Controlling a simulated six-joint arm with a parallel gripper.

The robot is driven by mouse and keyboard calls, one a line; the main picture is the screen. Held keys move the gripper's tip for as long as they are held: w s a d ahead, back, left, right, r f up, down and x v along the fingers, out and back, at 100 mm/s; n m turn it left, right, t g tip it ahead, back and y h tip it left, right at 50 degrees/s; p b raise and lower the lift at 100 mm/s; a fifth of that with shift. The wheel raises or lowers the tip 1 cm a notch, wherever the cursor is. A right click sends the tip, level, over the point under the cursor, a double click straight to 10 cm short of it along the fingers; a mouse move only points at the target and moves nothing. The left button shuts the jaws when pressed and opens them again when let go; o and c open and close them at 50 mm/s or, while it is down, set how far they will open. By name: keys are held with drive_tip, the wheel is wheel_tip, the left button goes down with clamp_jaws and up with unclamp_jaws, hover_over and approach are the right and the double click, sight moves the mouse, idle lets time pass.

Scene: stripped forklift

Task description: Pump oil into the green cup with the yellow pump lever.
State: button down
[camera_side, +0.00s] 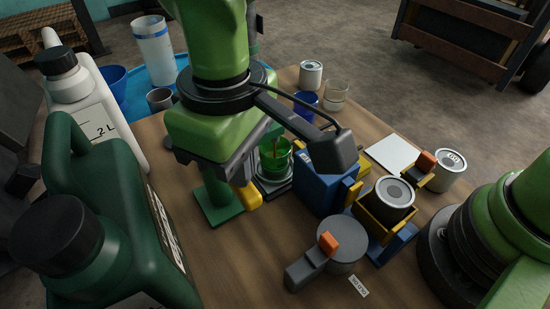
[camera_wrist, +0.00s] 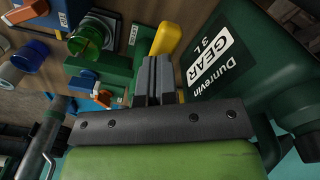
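The green cup (camera_side: 275,155) stands upright on a small dark stand, with what looks like green liquid in it; it also shows in the wrist view (camera_wrist: 84,40). The yellow pump lever (camera_side: 250,196) sticks out low beside the cup, and its end shows in the wrist view (camera_wrist: 167,38) just beyond my fingertips. My gripper (camera_wrist: 155,62) looks shut, with its two grey fingers side by side and nothing visible between them. In the side view, its fingers come down right at the lever; I cannot tell whether they touch it. My arm hides most of the pump body.
A large dark green oil jug (camera_side: 105,215) and a white jug (camera_side: 90,105) stand at left, close to my gripper. A blue block (camera_side: 325,187), a can in a yellow holder (camera_side: 388,198) and a grey round piece (camera_side: 342,243) stand to the right. Bare wood lies in front.

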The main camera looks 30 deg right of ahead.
drive_tip(key=shift+f, duration=0.3)
wheel_tip(320, 180, up, 9)
drive_tip(key=shift+f, duration=0.2)
idle(0.4)
idle(0.4)
idle(2.5)
idle(0.5)
wheel_tip(320, 180, up, 5)
idle(0.5)
